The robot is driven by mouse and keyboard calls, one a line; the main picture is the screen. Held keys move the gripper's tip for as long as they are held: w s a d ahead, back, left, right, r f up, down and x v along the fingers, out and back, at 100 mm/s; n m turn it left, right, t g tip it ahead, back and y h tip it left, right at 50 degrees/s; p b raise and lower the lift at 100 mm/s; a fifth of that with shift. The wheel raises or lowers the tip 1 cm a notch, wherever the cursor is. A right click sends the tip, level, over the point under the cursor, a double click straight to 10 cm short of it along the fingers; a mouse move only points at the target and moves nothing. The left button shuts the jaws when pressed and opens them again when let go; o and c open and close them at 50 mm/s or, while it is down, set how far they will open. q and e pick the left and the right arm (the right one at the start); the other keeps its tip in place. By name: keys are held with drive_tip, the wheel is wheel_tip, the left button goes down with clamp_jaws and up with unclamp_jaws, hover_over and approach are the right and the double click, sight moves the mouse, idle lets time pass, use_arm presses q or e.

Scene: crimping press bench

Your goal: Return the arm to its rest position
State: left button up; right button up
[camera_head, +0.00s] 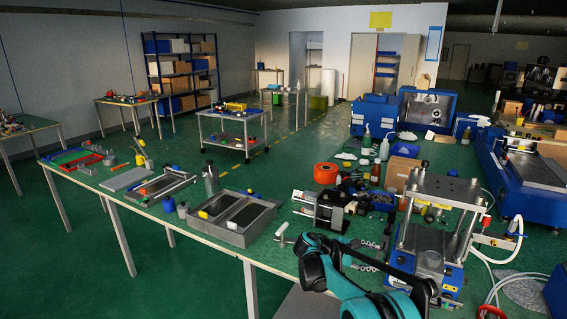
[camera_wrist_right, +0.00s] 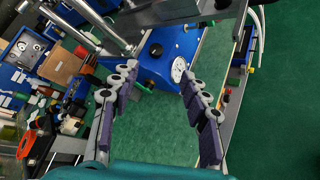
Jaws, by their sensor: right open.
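My right arm, teal and black, reaches in from the bottom centre of the head view. Its right gripper (camera_head: 386,255) is at the front edge of the bench, just left of the crimping press (camera_head: 430,235). In the right wrist view the gripper (camera_wrist_right: 157,72) has its jaws spread apart with nothing between them. Beyond the fingertips, the press's blue base (camera_wrist_right: 172,52) and round gauge (camera_wrist_right: 179,70) show, with metal columns above. I cannot tell whether the fingers touch anything. My left gripper does not show in the head view.
A grey two-bay tray (camera_head: 228,236) stands left of my arm on the bench (camera_head: 130,203). A black and metal fixture (camera_head: 322,210) and an orange roll (camera_head: 325,173) lie behind the gripper. Hoses (camera_head: 490,270) hang right of the press. Green floor is free at front left.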

drive_tip(key=s+a+r+m+t+y, duration=0.1)
drive_tip(key=s+a+r+m+y, duration=0.2)
drive_tip(key=s, duration=0.6)
drive_tip(key=s+a+r+m+t+y, duration=0.15)
drive_tip(key=s+y, duration=0.25)
drive_tip(key=s, duration=0.5)
drive_tip(key=s+a+f+m+t+y, duration=0.1)
drive_tip(key=s+a+f+m+y, duration=0.1)
drive_tip(key=s+a, duration=0.3)
drive_tip(key=s+a+f+m+t+y, duration=0.1)
drive_tip(key=s+a+m+y, duration=0.3)
drive_tip(key=s, duration=0.8)
drive_tip(key=shift+a+f, duration=0.75)
drive_tip(key=shift+f, duration=0.05)
drive_tip(key=shift+s+m, duration=0.1)
drive_tip(key=shift+m, duration=0.15)
